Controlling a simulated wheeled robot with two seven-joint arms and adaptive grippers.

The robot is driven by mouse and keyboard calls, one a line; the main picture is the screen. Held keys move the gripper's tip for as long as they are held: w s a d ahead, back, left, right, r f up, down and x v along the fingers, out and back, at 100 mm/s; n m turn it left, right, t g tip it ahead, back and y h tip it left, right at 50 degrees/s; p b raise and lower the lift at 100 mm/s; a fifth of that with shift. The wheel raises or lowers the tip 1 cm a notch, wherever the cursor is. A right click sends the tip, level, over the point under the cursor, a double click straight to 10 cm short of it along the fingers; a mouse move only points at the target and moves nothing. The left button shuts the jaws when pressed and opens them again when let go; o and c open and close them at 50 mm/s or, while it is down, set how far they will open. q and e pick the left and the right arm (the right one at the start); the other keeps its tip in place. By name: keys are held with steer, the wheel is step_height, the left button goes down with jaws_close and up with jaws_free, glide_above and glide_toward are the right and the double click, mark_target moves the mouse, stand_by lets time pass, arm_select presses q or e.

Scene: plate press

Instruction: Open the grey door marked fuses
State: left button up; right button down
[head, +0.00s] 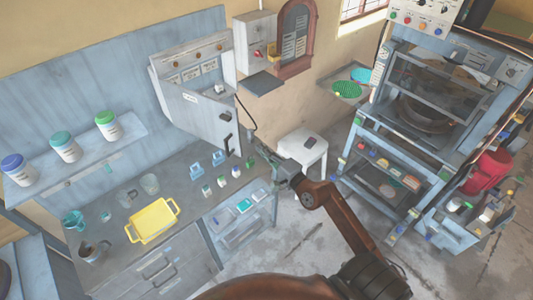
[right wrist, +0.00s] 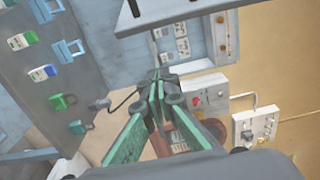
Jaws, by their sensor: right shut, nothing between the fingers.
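The grey door (head: 203,118) is on the fuse cabinet (head: 158,80) on the wall above the grey bench. It stands swung outward, with labels and switches showing inside the cabinet behind it. A dark handle (head: 228,143) is on the door's front near its right edge. In the right wrist view, the door (right wrist: 180,14) crosses the top, with the cabinet interior (right wrist: 182,46) beyond. My right gripper (head: 268,160) is shut and empty, to the right of the door and apart from the handle. Its closed fingertips (right wrist: 157,84) point toward the cabinet. My left gripper is out of view.
A yellow tray (head: 134,236), glass beakers and several padlocks (head: 196,171) are on the bench. Lidded jars stand on a shelf (head: 100,155) at left. A white stool (head: 304,150) is behind my right gripper. A large press (head: 425,100) stands at right.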

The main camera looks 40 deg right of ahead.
steer(key=w+a+p, duration=0.2)
steer(key=w+a, duration=0.1)
steer(key=a, duration=0.1)
steer(key=shift+w+p, duration=0.3)
steer(key=shift+w, duration=0.05)
